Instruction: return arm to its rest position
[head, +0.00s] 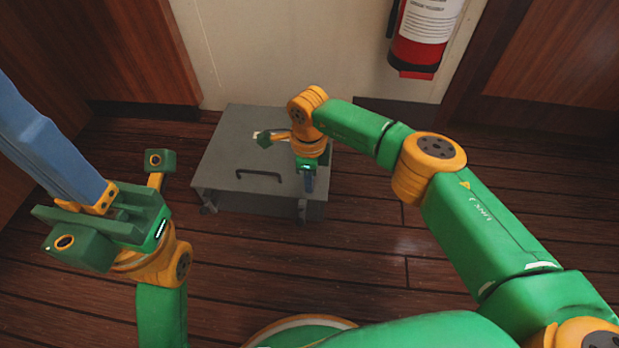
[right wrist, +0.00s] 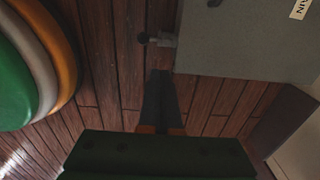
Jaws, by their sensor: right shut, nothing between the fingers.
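My right arm reaches in from the right in the head view. Its gripper (head: 309,184) points down at the front right part of a grey wheeled box. In the right wrist view the same gripper (right wrist: 160,78) has its dark fingers together with nothing between them, above the wood floor beside the box. My left gripper (head: 30,128) is at the left of the head view, close to the camera.
The grey box (head: 222,165) has a dark handle and casters and stands near the pale wall. It also shows in the right wrist view (right wrist: 240,45). A red fire extinguisher (head: 415,50) hangs on the wall. The plank floor (head: 365,240) right of the box is clear.

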